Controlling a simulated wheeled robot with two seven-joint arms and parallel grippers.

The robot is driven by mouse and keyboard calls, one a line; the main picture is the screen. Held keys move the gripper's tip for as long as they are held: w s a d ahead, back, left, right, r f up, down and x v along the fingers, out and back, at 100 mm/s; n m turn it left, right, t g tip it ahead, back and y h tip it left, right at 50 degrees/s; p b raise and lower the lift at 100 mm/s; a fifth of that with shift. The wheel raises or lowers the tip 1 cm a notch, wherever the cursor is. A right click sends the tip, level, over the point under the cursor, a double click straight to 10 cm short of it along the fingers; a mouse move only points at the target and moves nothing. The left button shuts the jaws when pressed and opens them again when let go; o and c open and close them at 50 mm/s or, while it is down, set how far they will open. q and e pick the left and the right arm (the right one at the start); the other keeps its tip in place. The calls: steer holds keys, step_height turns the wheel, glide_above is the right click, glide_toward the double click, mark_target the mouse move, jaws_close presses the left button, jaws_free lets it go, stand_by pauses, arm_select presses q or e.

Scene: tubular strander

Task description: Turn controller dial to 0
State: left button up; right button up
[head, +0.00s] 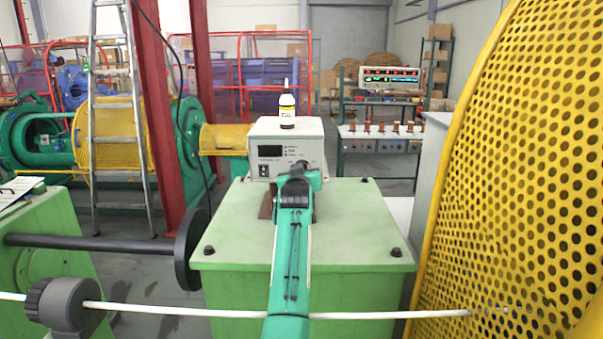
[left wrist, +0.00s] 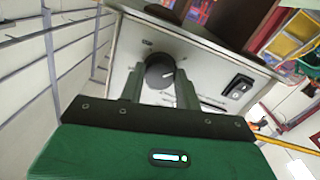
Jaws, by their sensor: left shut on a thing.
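The controller (head: 270,133) is a white-grey box on the green cabinet, with a dark display on its front. Its round black dial (left wrist: 158,70) shows in the left wrist view, with a small white mark on its face. My left gripper (left wrist: 158,84) is shut on the dial, one finger on each side of it. The scale around the dial is not readable, so I cannot tell its number. In the head view my left arm (head: 292,230) reaches up from below and covers the lower right of the controller's front. My right gripper is not in view.
A small bottle (head: 287,108) stands on top of the controller. The green cabinet (head: 235,243) has bolts at its corners. A yellow perforated guard (head: 525,170) closes the right side. A white cable (head: 170,311) runs across the front. A ladder (head: 118,100) stands at left.

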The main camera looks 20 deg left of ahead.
arm_select(q)
steer(key=shift+f, duration=0.2)
stand_by(0.3)
steer(key=o, duration=1)
steer(key=shift+r, duration=0.1)
